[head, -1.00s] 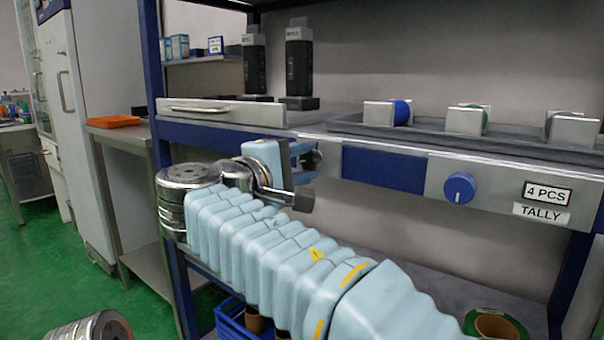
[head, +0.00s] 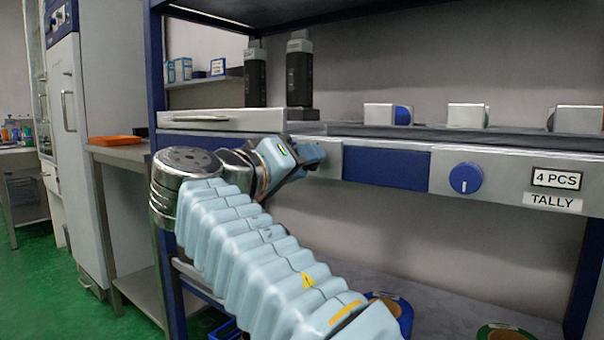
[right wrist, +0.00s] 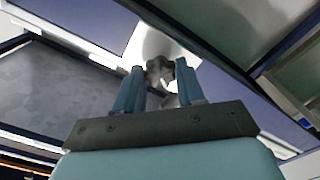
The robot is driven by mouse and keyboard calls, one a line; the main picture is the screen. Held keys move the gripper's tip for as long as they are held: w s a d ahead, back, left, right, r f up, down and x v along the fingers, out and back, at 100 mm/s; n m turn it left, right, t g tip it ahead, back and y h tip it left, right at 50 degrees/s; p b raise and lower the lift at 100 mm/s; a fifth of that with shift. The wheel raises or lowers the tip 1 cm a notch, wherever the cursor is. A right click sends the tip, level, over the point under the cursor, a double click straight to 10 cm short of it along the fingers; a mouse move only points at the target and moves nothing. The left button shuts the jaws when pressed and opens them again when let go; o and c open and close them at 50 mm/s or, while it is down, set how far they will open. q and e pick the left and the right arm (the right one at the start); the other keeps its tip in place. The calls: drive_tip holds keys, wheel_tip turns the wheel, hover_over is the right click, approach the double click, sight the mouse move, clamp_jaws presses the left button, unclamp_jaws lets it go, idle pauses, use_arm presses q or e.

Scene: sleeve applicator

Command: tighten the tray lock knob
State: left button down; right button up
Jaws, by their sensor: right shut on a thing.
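The tray lock knob (right wrist: 160,69) is a small grey lobed knob on a bright metal plate in the right wrist view. My right gripper (right wrist: 158,76) is shut on it, one blue finger on each side. In the head view my right gripper (head: 312,155) is at the front rail, left of the blue panel, and hides the knob. My left gripper is not in view.
A blue round dial (head: 465,178) sits on the rail beside the "4 PCS" (head: 557,179) and "TALLY" labels. A dark tray (head: 450,135) with several metal blocks is above. A pale drawer (head: 215,120) is at left. Spools lie on the lower shelf.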

drive_tip(key=m+b, duration=0.1)
drive_tip(key=m, duration=0.4)
drive_tip(key=m+b, duration=0.2)
drive_tip(key=m, duration=0.3)
drive_tip(key=shift+w+a+f+m, duration=0.1)
drive_tip(key=shift+f+m, duration=0.05)
drive_tip(key=shift+m, duration=0.25)
idle(0.3)
drive_tip(key=o, duration=1)
drive_tip(key=shift+o, duration=0.2)
drive_tip(key=v, duration=1.3)
drive_tip(key=shift+s+a, duration=0.25)
drive_tip(key=shift+s, duration=0.1)
